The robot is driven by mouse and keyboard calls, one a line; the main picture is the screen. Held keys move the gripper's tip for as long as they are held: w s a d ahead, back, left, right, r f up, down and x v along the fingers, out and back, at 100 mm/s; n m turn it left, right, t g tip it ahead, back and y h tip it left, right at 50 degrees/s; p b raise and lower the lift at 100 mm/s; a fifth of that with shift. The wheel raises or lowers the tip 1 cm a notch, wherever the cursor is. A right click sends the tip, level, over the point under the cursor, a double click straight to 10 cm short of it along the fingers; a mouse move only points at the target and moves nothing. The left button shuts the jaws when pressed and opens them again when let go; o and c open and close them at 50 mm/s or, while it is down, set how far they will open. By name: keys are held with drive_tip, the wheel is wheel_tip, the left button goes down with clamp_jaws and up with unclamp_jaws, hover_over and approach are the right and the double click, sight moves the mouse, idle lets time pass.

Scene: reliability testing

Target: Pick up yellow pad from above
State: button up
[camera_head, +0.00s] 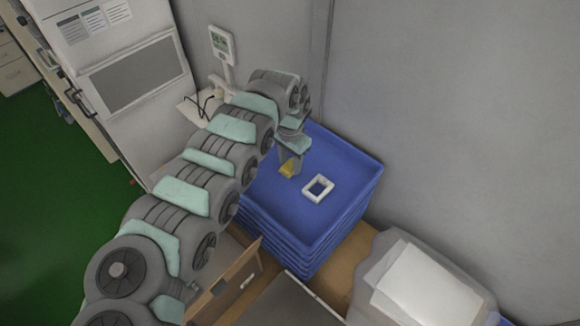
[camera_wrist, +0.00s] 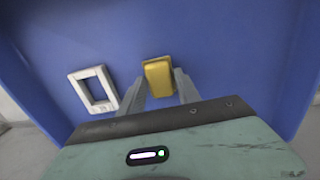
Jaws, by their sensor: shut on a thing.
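The yellow pad (camera_head: 288,168) is a small block over the blue crate's floor in the head view. It also shows in the wrist view (camera_wrist: 158,77), between the two grey fingers. My gripper (camera_wrist: 160,84) is shut on the yellow pad and points down into the crate. In the head view my gripper (camera_head: 290,160) is partly hidden by my arm. I cannot tell whether the pad touches the crate floor.
A white rectangular frame (camera_head: 318,188) lies on the floor of the blue crate (camera_head: 352,213), right of the pad. The crate tops a stack. A wall stands behind, a white cabinet (camera_head: 105,70) at left, and a bin with white sheets (camera_head: 425,285) at lower right.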

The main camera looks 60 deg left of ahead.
clamp_jaws()
drive_tip(key=shift+r, duration=0.1)
